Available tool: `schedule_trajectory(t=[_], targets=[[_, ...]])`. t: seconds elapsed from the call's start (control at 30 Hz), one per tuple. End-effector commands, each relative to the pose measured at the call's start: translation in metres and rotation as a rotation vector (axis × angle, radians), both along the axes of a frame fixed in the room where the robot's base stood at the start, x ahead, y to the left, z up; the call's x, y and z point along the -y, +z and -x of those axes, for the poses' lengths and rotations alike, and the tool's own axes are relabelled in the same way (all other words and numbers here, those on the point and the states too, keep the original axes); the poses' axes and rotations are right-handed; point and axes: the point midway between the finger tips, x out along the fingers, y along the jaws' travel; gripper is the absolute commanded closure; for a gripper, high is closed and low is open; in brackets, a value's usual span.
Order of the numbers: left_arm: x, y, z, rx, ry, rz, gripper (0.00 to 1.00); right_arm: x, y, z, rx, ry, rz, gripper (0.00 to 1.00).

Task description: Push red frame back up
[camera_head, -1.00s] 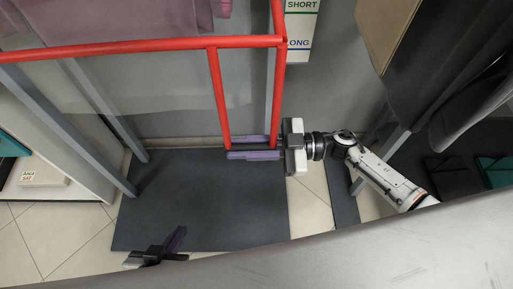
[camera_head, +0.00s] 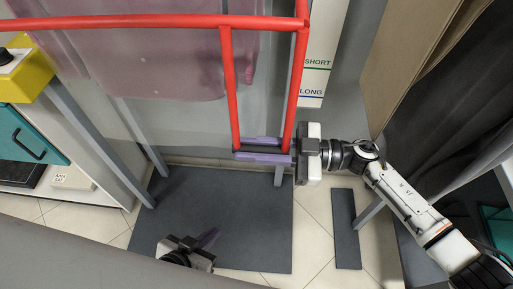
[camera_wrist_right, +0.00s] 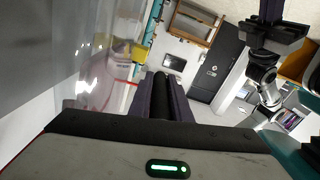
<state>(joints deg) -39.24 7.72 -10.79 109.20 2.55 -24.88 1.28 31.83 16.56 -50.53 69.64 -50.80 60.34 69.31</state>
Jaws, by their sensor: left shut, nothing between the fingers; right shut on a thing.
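The red frame (camera_head: 160,22) has a long bar across the top of the head view and two bars that run down to a dark lower grip (camera_head: 259,149). My right gripper (camera_head: 262,150) comes from the right, its purple fingers shut around this dark grip between the two bars. In the right wrist view the dark grip (camera_wrist_right: 160,100) lies between the fingers. My left gripper (camera_head: 209,238) is low in the head view, over the dark mat, apart from the frame, shut and empty.
A clear panel with a pinkish garment (camera_head: 150,60) behind it is at the upper left. A SHORT/LONG sign (camera_head: 322,50) stands right of the frame. Grey posts (camera_head: 90,130) stand at left. A dark mat (camera_head: 260,225) covers the floor. Dark garments (camera_head: 440,110) hang at right.

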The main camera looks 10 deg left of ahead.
Motion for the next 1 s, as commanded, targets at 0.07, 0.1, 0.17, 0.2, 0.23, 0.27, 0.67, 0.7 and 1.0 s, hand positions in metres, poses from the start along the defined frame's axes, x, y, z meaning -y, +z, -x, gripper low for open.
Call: schedule_trajectory(t=[0.07, 0.1, 0.17, 0.2, 0.23, 0.27, 0.67, 0.7, 1.0], targets=[[0.0, 0.0, 0.0, -0.001, -0.001, -0.001, 1.0, 0.0, 0.001, -0.001, 0.002, -0.001, -0.002, 1.0], [0.0, 0.0, 0.0, -0.001, -0.001, 0.0, 1.0, 0.001, 0.001, -0.001, 0.002, -0.001, -0.002, 1.0], [0.0, 0.0, 0.0, -0.001, -0.001, 0.0, 1.0, 0.001, 0.002, -0.001, 0.002, -0.002, -0.003, 1.0], [0.0, 0.0, 0.0, -0.001, -0.001, 0.0, 1.0, 0.001, 0.002, -0.001, 0.002, -0.003, -0.003, 0.81], [0.001, 0.001, 0.0, 0.0, -0.001, 0.0, 1.0, 0.001, 0.002, -0.001, 0.002, -0.003, -0.003, 0.76], [0.001, 0.001, 0.0, 0.0, -0.001, 0.0, 1.0, 0.001, 0.002, -0.001, 0.002, -0.002, -0.003, 0.71], [0.001, 0.002, 0.0, 0.0, -0.004, 0.001, 1.0, 0.004, 0.001, 0.0, 0.001, -0.002, -0.001, 0.64], [0.002, 0.002, 0.0, 0.0, -0.004, 0.001, 1.0, 0.007, 0.001, -0.001, 0.001, -0.002, -0.001, 0.64], [0.002, 0.007, 0.001, 0.0, -0.003, 0.001, 1.0, 0.049, 0.001, -0.003, 0.001, 0.001, 0.001, 0.64]])
